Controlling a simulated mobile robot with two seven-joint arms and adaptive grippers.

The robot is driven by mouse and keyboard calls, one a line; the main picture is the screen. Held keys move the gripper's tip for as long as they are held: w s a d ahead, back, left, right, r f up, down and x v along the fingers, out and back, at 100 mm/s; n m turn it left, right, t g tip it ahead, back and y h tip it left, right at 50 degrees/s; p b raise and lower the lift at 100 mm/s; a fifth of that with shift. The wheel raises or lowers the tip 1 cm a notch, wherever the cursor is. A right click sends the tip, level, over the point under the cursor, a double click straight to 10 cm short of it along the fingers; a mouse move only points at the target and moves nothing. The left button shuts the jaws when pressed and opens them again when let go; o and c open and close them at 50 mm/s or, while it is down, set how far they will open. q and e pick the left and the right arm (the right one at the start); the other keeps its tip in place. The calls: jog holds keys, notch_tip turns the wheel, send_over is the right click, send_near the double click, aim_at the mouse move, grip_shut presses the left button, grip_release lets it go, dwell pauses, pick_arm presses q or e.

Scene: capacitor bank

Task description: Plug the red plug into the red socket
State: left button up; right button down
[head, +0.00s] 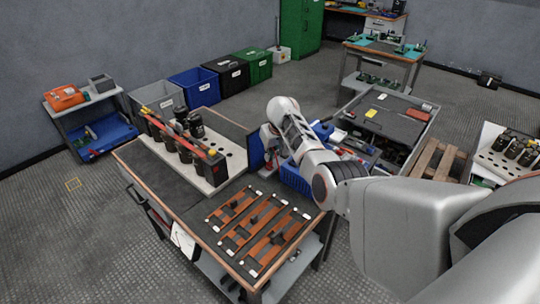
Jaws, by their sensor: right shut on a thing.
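My right arm reaches in from the right and bends down beyond the near workbench's right side. Its gripper (268,166) is low by a blue panel and a blue crate, small and partly hidden by the arm. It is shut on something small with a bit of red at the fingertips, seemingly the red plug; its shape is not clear. On the workbench stands a pale capacitor rack (222,168) with several black capacitors and a red-orange bar across them. A dark block with a red face sits at the bar's near end. I cannot make out the red socket for certain. My left gripper is out of view.
The near workbench (165,190) holds orange busbar frames (262,232) at its front. A blue crate (296,178) stands to its right, beside a grey tool cart (390,118). Several bins line the back wall. A wooden pallet (437,160) lies at the right.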

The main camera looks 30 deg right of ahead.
jog(key=shift+f, duration=0.15)
jog(key=shift+f, duration=0.2)
jog(key=c, duration=2.2)
grip_release()
jog(key=shift+o, duration=0.2)
jog(key=shift+r, duration=0.1)
jog(key=shift+s+r, duration=0.2)
jog(key=shift+r, duration=0.45)
jog(key=v, duration=1)
jog(key=shift+r, duration=0.2)
jog(key=shift+s, duration=0.2)
